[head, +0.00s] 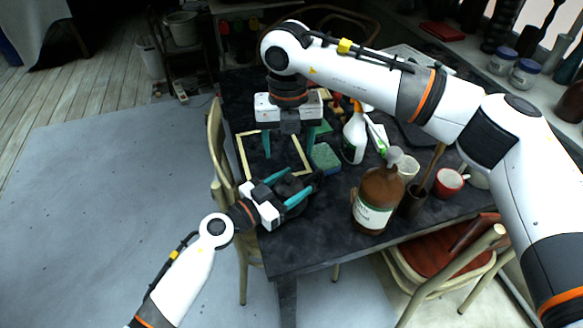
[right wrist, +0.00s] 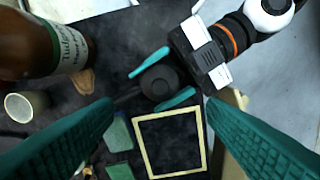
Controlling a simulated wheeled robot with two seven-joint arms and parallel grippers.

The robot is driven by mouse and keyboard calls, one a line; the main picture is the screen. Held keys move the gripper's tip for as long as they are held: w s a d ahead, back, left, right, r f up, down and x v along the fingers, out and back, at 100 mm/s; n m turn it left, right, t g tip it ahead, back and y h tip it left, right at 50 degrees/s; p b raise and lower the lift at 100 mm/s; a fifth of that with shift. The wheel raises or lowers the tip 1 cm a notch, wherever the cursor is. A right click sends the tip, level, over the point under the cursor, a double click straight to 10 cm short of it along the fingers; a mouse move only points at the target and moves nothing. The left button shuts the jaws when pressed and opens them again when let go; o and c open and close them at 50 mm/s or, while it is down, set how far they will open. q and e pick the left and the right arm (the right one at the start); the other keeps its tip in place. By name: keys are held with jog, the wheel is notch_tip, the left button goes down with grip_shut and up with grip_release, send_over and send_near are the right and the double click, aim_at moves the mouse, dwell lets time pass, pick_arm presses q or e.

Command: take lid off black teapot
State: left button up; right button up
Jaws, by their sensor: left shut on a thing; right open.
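The black teapot (head: 291,186) stands on the dark table near its front left edge. My left gripper (head: 287,188) is shut on it, with one teal finger on each side of its body. In the right wrist view the teapot (right wrist: 160,83) shows from above, with a round dark top; its lid appears to be on, but black on black hides the seam. My right gripper (head: 287,144) is open and empty, pointing down behind the teapot in the head view.
A pale square frame (right wrist: 172,143) and a green sponge (head: 325,157) lie by the teapot. A brown bottle (head: 378,197), a spray bottle (head: 355,135), a white mug (head: 408,167) and a red mug (head: 448,182) stand to the right. A chair (head: 218,150) stands at the left edge.

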aim_at(290, 178)
jog(key=shift+n, duration=0.8)
notch_tip(290, 178, down, 10)
jog(key=shift+s+f, duration=0.1)
jog(key=shift+c, duration=0.6)
jog(key=shift+d, duration=0.1)
jog(key=c, duration=1.2)
grip_shut()
pick_arm(q)
jog(key=shift+s, duration=0.1)
pick_arm(e)
jog(key=shift+s+f, duration=0.1)
jog(key=shift+r, duration=0.5)
